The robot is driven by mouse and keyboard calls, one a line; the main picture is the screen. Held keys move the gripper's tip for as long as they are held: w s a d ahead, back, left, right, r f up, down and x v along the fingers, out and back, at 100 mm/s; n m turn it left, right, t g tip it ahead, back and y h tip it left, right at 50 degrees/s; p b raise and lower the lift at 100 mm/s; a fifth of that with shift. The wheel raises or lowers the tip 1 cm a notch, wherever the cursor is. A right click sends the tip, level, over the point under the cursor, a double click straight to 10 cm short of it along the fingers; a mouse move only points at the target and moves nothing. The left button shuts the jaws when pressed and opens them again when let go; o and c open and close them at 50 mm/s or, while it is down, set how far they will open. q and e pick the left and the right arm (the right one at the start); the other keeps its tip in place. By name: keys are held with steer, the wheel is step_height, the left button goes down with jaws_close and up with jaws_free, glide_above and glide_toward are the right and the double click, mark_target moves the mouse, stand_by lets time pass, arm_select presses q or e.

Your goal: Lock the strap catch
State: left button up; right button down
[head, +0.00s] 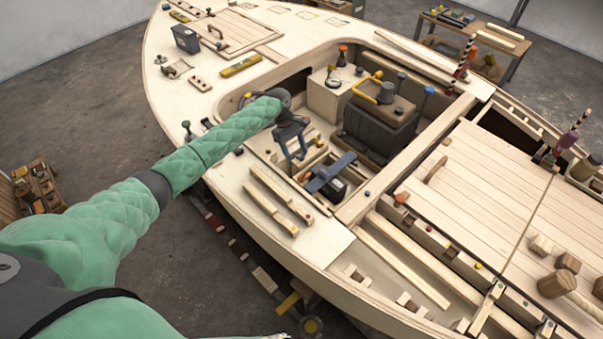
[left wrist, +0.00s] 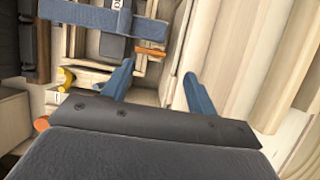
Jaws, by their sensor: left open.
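A blue strap (head: 330,173) lies across a dark box (head: 334,191) in the open cockpit well. In the left wrist view the blue strap (left wrist: 80,15) runs across the top, over the dark box (left wrist: 117,47), with a small pale marked tag on it. Whether this tag is the catch, and whether it is locked, I cannot tell. My left gripper (head: 295,155) hangs over the well, just up and left of the strap. Its two blue fingers stand apart with nothing between them in the left wrist view (left wrist: 158,71). My right gripper does not show.
A dark engine-like block (head: 380,125) with a yellow handle stands right of the gripper. Loose wooden strips (head: 272,200) lie on the side deck. A small orange part (left wrist: 150,51) sits beside the dark box. The well's wooden edges are close around the gripper.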

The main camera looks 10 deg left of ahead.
arm_select(q)
steer(key=b, duration=0.4)
glide_toward(304, 176)
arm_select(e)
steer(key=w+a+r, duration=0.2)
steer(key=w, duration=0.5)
arm_select(q)
steer(key=shift+s+a+p+x, duration=0.15)
steer(key=shift+p+x, duration=0.4)
steer(key=shift+x, duration=0.75)
steer(key=shift+s+a+p+x, duration=0.1)
steer(key=shift+p+x, duration=0.4)
steer(key=shift+x, duration=0.85)
steer(key=shift+s+a+p+x, duration=0.15)
steer(key=shift+p+x, duration=0.4)
steer(key=shift+x, duration=0.75)
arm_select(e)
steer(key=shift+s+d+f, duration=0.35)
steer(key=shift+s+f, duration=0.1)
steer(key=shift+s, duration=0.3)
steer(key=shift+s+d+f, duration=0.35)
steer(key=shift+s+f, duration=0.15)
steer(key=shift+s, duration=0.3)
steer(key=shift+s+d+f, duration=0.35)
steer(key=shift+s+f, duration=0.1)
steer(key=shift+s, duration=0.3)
arm_select(q)
steer(key=shift+w+f, duration=0.1)
steer(key=c, duration=1)
